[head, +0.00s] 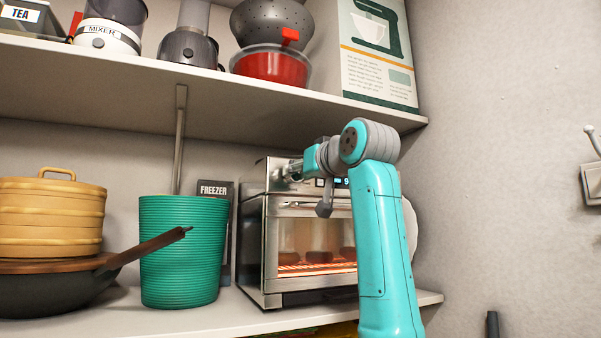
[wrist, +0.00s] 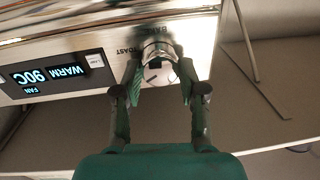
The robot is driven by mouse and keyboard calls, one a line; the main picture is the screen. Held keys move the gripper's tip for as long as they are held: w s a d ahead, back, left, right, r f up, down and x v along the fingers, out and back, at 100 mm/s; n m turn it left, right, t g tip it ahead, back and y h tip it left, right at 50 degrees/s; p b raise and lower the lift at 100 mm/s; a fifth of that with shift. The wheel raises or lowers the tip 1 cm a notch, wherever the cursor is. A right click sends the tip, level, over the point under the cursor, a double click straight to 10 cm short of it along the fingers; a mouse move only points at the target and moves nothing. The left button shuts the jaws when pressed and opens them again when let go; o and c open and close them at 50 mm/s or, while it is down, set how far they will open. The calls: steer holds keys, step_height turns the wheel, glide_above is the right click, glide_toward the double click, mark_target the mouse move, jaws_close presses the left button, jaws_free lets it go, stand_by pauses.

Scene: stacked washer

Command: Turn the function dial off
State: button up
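The function dial (wrist: 159,73) is a round silver knob with a dark mark on its face. It sits on the oven's front panel, with the labels TOAST and BAKE beside it, upside down in the wrist view. My gripper (wrist: 160,76) has one finger on each side of the dial, and both pads appear to touch its sides. In the head view my gripper (head: 292,171) is at the upper left of the steel oven (head: 272,240). The dial is hard to make out there. The oven's display (wrist: 55,75) is lit and reads WARM, 90C and FAN.
The oven stands on a shelf (head: 180,322) near the right wall. A green ribbed bin (head: 180,250) and a dark pan (head: 60,292) with a wooden handle are to its left. An upper shelf (head: 230,95) with kitchenware hangs close above my arm.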

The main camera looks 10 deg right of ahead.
steer(key=shift+c, duration=0.6)
steer(key=n, duration=0.5)
steer(key=shift+a+n, duration=0.1)
steer(key=shift+n, duration=0.3)
steer(key=n, duration=0.5)
steer(key=shift+a+g+h, duration=0.1)
steer(key=shift+g+h, duration=0.2)
steer(key=shift+h, duration=0.1)
steer(key=shift+n, duration=0.4)
steer(key=o, duration=1.2)
steer(key=shift+c, duration=0.2)
